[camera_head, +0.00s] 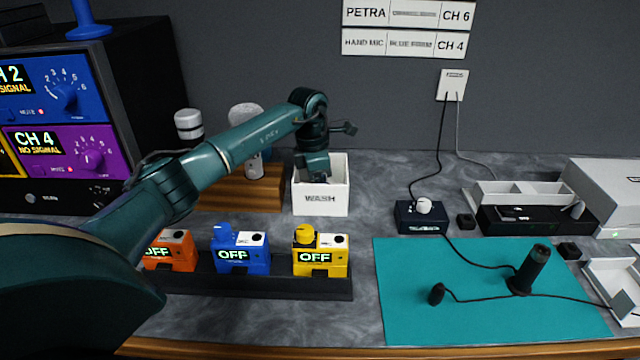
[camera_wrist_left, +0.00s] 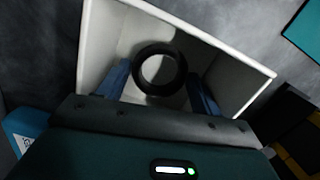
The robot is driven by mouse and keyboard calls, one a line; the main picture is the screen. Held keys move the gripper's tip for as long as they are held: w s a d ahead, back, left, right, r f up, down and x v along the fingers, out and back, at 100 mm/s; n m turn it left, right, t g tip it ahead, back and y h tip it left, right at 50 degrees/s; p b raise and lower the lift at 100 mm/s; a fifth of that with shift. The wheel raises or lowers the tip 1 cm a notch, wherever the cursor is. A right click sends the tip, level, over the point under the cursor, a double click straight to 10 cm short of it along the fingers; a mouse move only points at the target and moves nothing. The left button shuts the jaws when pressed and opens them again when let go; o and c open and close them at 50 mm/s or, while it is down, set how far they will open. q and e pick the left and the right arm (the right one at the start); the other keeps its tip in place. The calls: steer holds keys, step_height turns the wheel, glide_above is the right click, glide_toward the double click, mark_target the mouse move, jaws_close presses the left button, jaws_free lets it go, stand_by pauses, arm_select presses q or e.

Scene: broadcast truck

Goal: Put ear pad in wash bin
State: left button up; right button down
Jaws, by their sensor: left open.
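The wash bin (camera_head: 321,199) is a white open box with "WASH" on its front, standing at the back of the counter. It also shows in the left wrist view (camera_wrist_left: 240,88), seen from above. The ear pad (camera_wrist_left: 160,70) is a black ring inside the bin's walls in the left wrist view. My left gripper (camera_wrist_left: 160,88) is open over the bin, with its blue fingers on either side of the ring and apart from it. In the head view my left gripper (camera_head: 318,176) reaches down into the bin's opening, and the ear pad is hidden there. My right gripper is not in view.
Orange, blue and yellow packs (camera_head: 320,262) stand in a dark rack in front of the bin. A wooden stand (camera_head: 240,192) with microphones is left of it. A teal mat (camera_head: 470,310) with a black microphone and cable lies at the right.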

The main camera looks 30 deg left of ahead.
arm_select(q)
step_height(320, 180, up, 12)
steer(key=s+a, duration=0.1)
stand_by(0.4)
stand_by(0.5)
